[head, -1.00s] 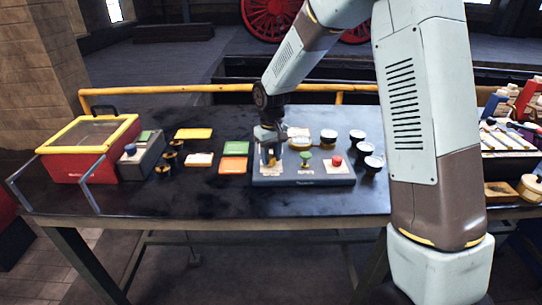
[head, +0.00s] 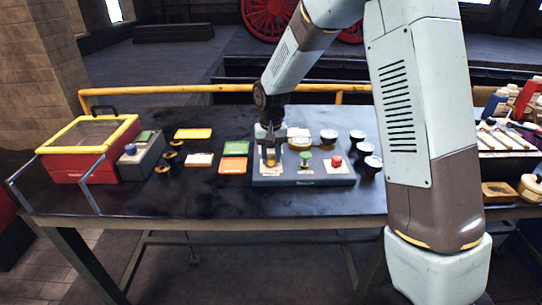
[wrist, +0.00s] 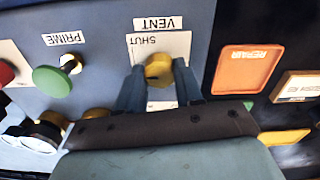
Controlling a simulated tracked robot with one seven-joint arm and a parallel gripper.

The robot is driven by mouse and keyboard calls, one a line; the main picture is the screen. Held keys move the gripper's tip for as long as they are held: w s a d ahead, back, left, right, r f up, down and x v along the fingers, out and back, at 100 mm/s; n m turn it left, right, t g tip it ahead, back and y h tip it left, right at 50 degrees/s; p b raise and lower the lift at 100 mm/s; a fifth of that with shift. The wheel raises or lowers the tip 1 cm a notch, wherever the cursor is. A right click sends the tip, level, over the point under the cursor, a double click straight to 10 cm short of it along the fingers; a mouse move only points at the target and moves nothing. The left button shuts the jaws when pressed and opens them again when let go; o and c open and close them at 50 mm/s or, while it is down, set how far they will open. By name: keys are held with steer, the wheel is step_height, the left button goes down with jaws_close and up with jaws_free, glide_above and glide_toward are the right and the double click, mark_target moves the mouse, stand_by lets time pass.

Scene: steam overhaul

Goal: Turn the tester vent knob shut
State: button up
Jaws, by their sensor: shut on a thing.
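The tester (head: 330,180) is a low blue-grey box on the dark table, with labelled plates on its top. Its vent knob (wrist: 158,70) is a round brass-yellow knob on a white plate marked VENT and SHUT. My gripper (wrist: 160,86) is around the knob, with one finger on each side, shut on it. In the head view my gripper (head: 270,155) points down over the left part of the tester. The fingers hide part of the plate, and I cannot tell the knob's angle.
A green knob (wrist: 52,81) marked PRIME and a red knob (head: 337,160) sit on the same tester. Orange REPAIR tray (wrist: 244,70) lies beside it. Dark cups (head: 357,137) stand at the right. A red case (head: 80,165) with a yellow rim stands at the far left.

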mark_target(271, 157)
steer(key=shift+w+r, duration=0.1)
steer(key=shift+w, duration=0.05)
steer(key=o, duration=1)
steer(key=shift+o, duration=0.2)
step_height(271, 157, up, 14)
steer(key=shift+f, duration=0.25)
